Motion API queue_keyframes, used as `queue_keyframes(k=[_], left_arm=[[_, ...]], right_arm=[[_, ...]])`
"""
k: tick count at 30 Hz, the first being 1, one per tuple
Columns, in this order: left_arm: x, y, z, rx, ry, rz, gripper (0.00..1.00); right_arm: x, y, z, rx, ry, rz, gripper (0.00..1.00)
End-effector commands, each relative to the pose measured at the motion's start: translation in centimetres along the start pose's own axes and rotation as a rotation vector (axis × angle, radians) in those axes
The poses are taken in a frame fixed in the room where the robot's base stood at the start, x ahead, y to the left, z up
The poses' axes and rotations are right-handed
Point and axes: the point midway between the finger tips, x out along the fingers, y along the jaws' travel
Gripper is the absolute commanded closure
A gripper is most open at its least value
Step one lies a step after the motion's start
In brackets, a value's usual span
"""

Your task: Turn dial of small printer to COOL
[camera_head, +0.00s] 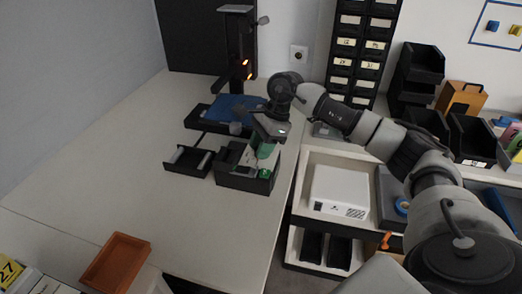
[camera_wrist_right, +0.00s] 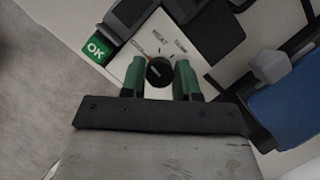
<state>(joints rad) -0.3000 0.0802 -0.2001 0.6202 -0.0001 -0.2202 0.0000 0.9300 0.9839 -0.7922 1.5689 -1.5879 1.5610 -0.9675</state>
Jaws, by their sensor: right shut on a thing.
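The small printer is a black machine with a tower (camera_head: 241,50) and a blue bed (camera_head: 238,107) on the white table; its blue part also shows in the right wrist view (camera_wrist_right: 285,105). A black round dial (camera_wrist_right: 160,71) with a pale pointer mark sits on a white panel (camera_wrist_right: 150,50) with small lettering; one word looks like HEAT, another is too blurred to read. My right gripper (camera_wrist_right: 159,78) has its green fingers on either side of the dial and is shut on it. In the head view this gripper (camera_head: 266,150) hides the dial. My left gripper is not in view.
A black box (camera_head: 240,182) stands under the right gripper, with a small black tray (camera_head: 187,160) to its left. A green OK label (camera_wrist_right: 96,48) is near the panel. An orange tray (camera_head: 115,262) lies front left. The table's left part is clear.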

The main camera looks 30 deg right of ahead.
Motion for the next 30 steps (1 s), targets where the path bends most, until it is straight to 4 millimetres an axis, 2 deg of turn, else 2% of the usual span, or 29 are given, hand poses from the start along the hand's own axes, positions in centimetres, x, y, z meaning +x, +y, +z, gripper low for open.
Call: queue_keyframes(k=[9,22,23,27,30], left_arm=[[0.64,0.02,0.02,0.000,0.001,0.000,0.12],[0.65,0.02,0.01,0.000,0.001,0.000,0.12],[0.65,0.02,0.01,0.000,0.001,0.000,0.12],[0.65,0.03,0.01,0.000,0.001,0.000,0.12],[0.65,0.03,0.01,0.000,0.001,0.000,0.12]], right_arm=[[-0.08,-0.10,-0.02,-0.079,0.000,0.029,0.93],[-0.12,-0.08,0.01,-0.088,0.000,0.033,0.93],[-0.12,-0.08,0.01,-0.088,0.000,0.033,0.66],[-0.10,-0.07,0.01,-0.087,0.000,0.034,0.45],[-0.07,-0.06,0.00,-0.087,0.000,0.034,0.44]])
